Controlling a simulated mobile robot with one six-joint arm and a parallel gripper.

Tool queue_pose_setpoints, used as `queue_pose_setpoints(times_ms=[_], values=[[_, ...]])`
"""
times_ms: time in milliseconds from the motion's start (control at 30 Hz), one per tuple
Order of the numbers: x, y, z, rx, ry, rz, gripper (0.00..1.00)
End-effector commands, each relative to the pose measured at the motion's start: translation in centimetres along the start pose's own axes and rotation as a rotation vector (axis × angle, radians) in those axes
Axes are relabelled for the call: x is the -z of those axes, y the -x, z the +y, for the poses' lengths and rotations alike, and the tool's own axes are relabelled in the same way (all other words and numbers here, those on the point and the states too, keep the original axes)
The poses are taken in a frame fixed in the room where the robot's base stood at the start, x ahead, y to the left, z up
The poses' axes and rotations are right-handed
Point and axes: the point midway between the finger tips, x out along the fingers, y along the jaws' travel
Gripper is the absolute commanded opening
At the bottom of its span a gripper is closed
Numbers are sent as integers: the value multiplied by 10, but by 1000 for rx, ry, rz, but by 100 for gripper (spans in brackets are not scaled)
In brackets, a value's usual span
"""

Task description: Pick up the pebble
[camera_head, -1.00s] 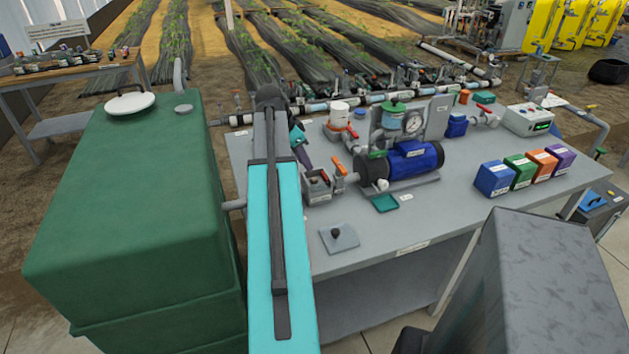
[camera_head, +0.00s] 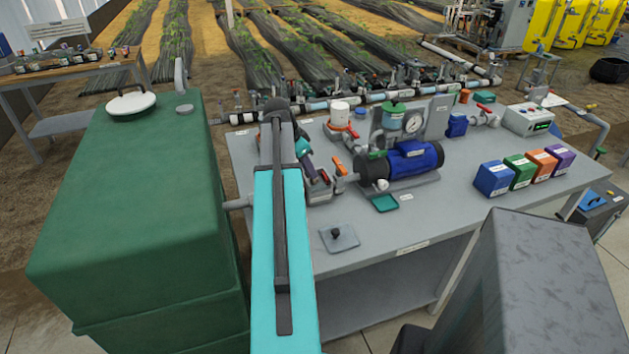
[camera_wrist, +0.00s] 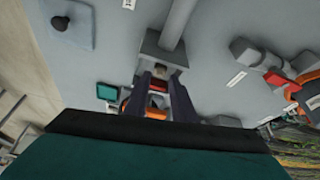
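I cannot make out a pebble for certain in either view. A grey open box (camera_wrist: 150,58) on a pipe lies just beyond my fingertips in the wrist view; in the head view my gripper partly covers this box (camera_head: 322,195). My gripper (camera_wrist: 162,82) is open, its two dark fingers apart over the box's near end. A small dark reddish patch (camera_wrist: 158,86) shows between the fingers; I cannot tell what it is. In the head view my gripper (camera_head: 322,180) is at the box, largely hidden behind my arm.
A grey square plate with a dark knob (camera_head: 340,239) lies on the grey bench (camera_head: 430,225), also in the wrist view (camera_wrist: 72,30). A blue pump (camera_head: 410,160), an orange-handled valve (camera_head: 338,165) and a teal pad (camera_head: 385,203) are close by. A green tank (camera_head: 140,210) stands left.

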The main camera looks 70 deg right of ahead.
Motion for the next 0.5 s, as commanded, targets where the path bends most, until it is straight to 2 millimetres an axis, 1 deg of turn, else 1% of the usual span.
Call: queue_pose_setpoints(times_ms=[300, 500], values=[[0, -29, 1, -2, -1, -1, 23], [0, -38, 1, 0, -2, 0, 23]])
